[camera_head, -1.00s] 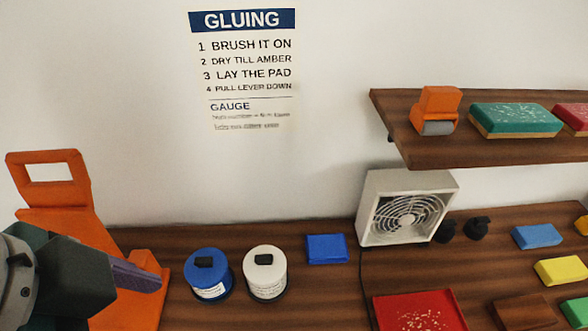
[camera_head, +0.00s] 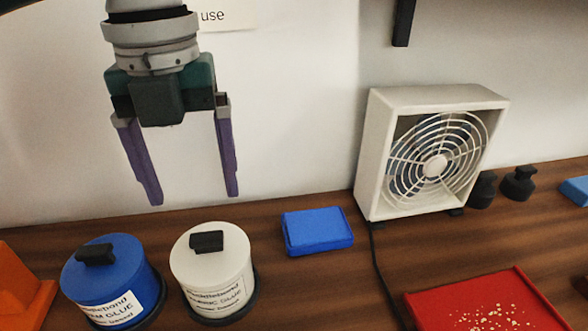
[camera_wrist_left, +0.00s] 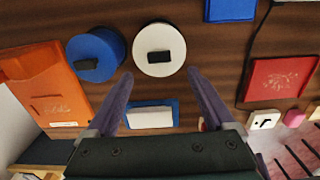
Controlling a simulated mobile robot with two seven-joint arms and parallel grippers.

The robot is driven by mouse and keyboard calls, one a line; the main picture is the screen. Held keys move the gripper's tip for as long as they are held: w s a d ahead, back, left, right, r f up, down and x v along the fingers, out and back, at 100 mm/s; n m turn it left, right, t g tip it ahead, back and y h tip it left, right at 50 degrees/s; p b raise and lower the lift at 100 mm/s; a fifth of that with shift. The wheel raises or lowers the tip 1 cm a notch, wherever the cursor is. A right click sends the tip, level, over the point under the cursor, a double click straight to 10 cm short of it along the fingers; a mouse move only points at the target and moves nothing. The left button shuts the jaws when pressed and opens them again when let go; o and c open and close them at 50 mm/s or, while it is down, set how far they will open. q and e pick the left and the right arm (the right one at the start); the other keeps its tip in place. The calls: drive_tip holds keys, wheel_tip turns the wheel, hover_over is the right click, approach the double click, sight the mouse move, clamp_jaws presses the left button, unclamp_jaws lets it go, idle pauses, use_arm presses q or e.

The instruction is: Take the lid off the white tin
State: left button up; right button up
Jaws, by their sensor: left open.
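The white tin (camera_head: 215,273) stands upright on the wooden counter, with a label on its side. Its white lid (camera_head: 193,258) is on and bears a black block-shaped knob (camera_head: 207,241). In the left wrist view the white tin (camera_wrist_left: 172,66) lies just beyond the fingertips, around the middle. My left gripper (camera_head: 195,199) hangs above and behind the tins, pointing down, open and empty; it also shows in the left wrist view (camera_wrist_left: 160,75). It does not touch the tin. My right gripper is not in view.
A blue glue tin (camera_head: 100,278) stands close to the left of the white one. A blue pad (camera_head: 318,231) lies to the right, then a white fan (camera_head: 375,150) with its cord. A red tray (camera_head: 470,310) is at front right. An orange object (camera_head: 20,290) is at far left.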

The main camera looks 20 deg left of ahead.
sight(206, 236)
use_arm(q)
wheel_tip(206, 236, down, 3)
drive_tip(key=shift+s+r, duration=0.15)
wheel_tip(206, 236, down, 6)
drive_tip(key=shift+r, duration=0.1)
drive_tip(key=shift+c, duration=0.3)
clamp_jaws()
idle(0.4)
